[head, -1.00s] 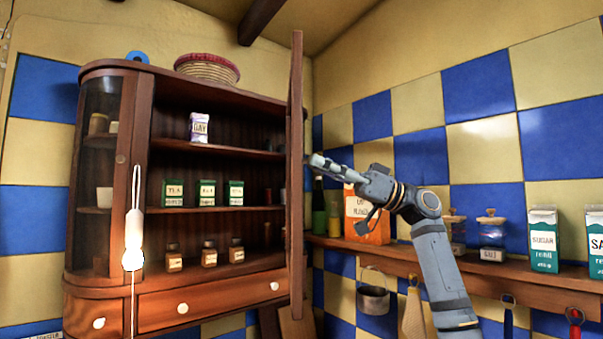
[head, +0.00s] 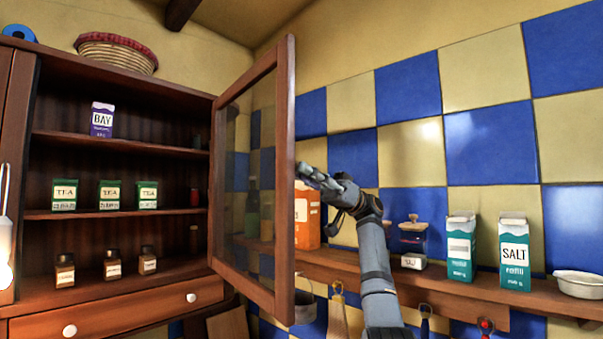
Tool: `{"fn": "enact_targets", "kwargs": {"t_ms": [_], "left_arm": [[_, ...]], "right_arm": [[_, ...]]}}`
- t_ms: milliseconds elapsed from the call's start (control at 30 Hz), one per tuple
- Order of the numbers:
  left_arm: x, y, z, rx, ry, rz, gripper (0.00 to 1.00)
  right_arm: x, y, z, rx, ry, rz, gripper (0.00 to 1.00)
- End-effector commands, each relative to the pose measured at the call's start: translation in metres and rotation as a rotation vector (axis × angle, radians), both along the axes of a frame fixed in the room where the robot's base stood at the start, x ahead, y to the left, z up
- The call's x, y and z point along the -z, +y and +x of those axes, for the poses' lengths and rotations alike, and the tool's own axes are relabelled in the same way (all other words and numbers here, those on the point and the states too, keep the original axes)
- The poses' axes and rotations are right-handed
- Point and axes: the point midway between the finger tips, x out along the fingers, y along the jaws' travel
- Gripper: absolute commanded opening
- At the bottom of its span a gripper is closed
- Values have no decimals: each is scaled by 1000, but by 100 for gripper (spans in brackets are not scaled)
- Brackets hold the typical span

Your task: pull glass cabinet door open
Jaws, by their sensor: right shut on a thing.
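The wooden cabinet (head: 120,301) stands on the left with its inside in view. Its glass door (head: 284,130) is hinged on the right side of the opening and stands swung well out. My right gripper (head: 305,172) is at the outer edge of the door frame, about mid-height, and is shut there. The door's handle is hidden behind the frame and the fingers. My left gripper is not in view.
The shelves hold a purple bay box (head: 102,120), several tea tins (head: 65,195) and brown jars (head: 113,264). A wall shelf (head: 450,290) on the right carries an orange box (head: 307,222), a jar (head: 412,240) and salt cartons (head: 514,252). A basket (head: 117,52) sits on top.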

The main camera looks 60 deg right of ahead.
Motion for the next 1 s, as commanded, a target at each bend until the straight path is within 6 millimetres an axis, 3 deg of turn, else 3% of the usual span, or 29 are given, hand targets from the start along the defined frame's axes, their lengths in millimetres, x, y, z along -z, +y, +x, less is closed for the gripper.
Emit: {"fn": "enact_targets", "kwargs": {"t_ms": [200,233,400,1000], "left_arm": [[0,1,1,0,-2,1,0],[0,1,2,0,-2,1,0],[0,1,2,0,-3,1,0],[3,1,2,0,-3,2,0]], "right_arm": [[0,1,0,0,2,-2,0],[0,1,0,0,1,-1,25],[0,1,0,0,1,-1,46],[2,5,3,12,2,-1,46]]}}
